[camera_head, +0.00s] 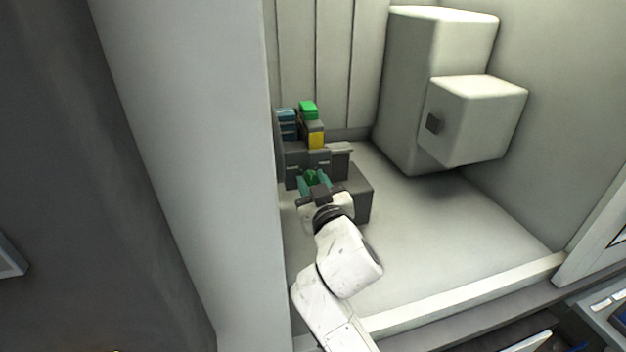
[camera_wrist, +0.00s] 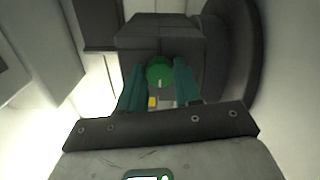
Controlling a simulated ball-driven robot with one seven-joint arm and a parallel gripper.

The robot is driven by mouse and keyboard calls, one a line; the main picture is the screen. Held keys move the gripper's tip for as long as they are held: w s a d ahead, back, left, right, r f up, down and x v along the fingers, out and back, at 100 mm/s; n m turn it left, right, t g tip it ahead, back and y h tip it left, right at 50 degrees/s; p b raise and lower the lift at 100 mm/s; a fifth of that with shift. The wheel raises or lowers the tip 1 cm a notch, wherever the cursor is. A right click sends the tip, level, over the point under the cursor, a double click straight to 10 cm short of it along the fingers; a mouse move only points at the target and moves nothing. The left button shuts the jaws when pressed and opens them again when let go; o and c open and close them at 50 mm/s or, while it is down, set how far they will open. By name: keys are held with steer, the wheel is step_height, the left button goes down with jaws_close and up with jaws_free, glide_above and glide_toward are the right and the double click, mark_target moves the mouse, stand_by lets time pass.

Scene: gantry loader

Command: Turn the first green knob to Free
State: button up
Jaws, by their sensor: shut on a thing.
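A round green knob (camera_wrist: 159,71) sits on a dark grey block (camera_wrist: 160,34), between the two teal fingers of my gripper (camera_wrist: 160,88) in the wrist view. A small pale mark shows on the knob's face. The gripper is shut on the knob, a finger on each side. In the head view the knob (camera_head: 311,177) shows at the tip of my gripper (camera_head: 314,184), at the front of the dark fixture (camera_head: 357,187). The knob's markings are too small to read, so its setting cannot be told.
Behind the knob stand a green block (camera_head: 308,110), a yellow-faced block (camera_head: 316,139) and a blue-grey block (camera_head: 286,124). A pale box-shaped machine (camera_head: 478,118) stands at the back right. A pale wall (camera_head: 190,150) is close on the left. The floor (camera_head: 440,225) to the right is clear.

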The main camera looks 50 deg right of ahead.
steer(key=n+p, duration=0.1)
steer(key=n, duration=0.3)
steer(key=shift+r+n+p, duration=0.1)
steer(key=shift+n+p, duration=0.2)
steer(key=shift+p, duration=0.1)
steer(key=shift+n+p, duration=0.85)
steer(key=shift+n, duration=1.15)
steer(key=o, duration=1)
steer(key=shift+o, duration=0.2)
steer(key=shift+s+a, duration=0.1)
steer(key=b+v, duration=0.2)
steer(key=v, duration=0.8)
steer(key=shift+s+a+b, duration=0.2)
steer(key=shift+s+b, duration=0.05)
steer(key=shift+b, duration=0.1)
